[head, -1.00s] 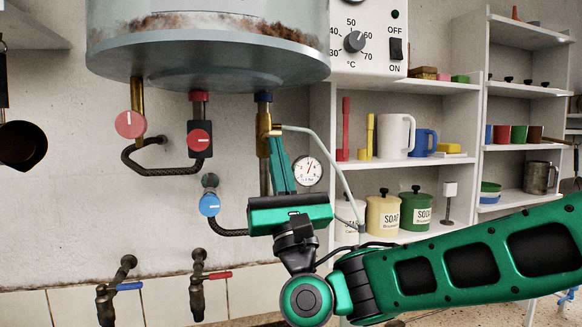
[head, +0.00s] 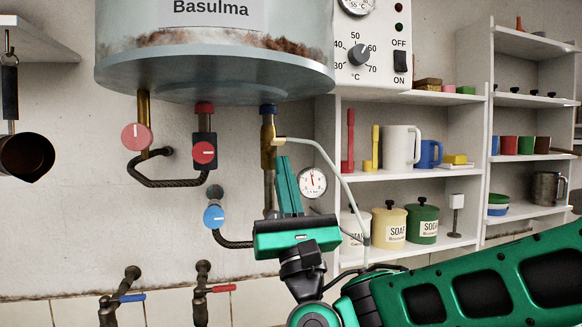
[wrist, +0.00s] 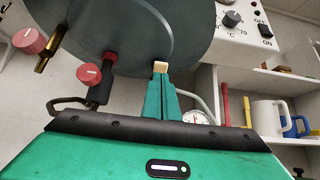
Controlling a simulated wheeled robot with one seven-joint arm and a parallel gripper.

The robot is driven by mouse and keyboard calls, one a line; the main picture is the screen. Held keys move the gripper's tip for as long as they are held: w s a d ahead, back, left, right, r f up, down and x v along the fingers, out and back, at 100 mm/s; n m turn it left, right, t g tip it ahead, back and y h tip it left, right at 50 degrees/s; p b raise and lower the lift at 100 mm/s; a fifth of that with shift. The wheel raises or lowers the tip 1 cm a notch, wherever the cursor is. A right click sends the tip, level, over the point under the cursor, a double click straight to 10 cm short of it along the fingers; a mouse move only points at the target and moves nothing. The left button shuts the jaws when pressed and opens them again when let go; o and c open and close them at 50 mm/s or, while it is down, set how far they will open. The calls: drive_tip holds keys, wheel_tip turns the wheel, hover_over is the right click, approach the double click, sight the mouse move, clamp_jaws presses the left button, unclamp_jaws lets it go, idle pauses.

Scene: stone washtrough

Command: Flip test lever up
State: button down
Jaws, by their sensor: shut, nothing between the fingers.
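A brass valve (head: 268,150) hangs below the blue collar under the boiler. A small pale piece at its right side (head: 279,141), which may be the test lever, sits where a thin cream tube starts. I cannot tell the lever's position for sure. My gripper (head: 283,160) is shut and empty, fingers pointing up, its tips just below this piece. In the wrist view, the shut fingertips (wrist: 160,76) appear right under a cream-tan block (wrist: 160,66); I cannot tell whether they touch. The fingers hide part of the valve there.
The grey boiler (head: 215,75) is close above. Red knobs (head: 137,137) and a blue knob (head: 214,215) are to the left. A round gauge (head: 312,183) and the cream tube (head: 350,190) are close on the right. Shelves (head: 410,172) with jugs and canisters stand further right.

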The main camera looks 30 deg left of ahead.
drive_tip(key=s+d, duration=0.7)
drive_tip(key=shift+s+d, duration=0.2)
idle(0.5)
